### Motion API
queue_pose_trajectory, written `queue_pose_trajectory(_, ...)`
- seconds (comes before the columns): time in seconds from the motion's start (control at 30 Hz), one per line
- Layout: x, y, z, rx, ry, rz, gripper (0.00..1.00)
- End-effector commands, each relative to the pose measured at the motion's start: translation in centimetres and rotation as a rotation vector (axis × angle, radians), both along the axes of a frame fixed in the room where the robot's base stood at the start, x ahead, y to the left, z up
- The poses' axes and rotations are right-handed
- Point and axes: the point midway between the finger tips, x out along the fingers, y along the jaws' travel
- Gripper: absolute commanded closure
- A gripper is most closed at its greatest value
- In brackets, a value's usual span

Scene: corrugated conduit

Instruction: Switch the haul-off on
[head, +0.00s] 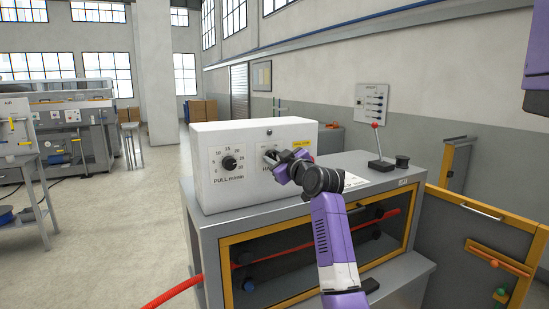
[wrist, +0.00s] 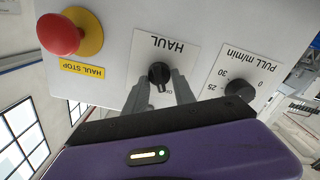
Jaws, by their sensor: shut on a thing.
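The haul-off machine is a grey cabinet (head: 300,222) with a white control box (head: 222,185) on top. The black HAUL switch knob (wrist: 160,73) is on the box face in the wrist view, where the picture is upside down. My gripper (wrist: 163,88) is shut on this knob, one finger on each side. In the head view my gripper (head: 274,158) reaches the box face and hides most of the knob and its label. The knob's exact setting is hard to read.
A red HAUL STOP button (wrist: 60,34) on a yellow collar sits beside the HAUL plate. The PULL m/min dial (head: 229,163) is on the other side. A red-knobbed lever (head: 376,140) stands on the cabinet top. A yellow-framed guard (head: 485,240) stands at right.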

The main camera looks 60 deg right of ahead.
Motion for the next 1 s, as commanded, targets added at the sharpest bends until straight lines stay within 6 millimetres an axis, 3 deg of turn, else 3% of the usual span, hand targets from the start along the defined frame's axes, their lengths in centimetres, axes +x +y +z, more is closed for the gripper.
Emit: queue_pose_trajectory(1.0,-0.21,-0.35,0.11,0.771,-0.472,0.000,1.00)
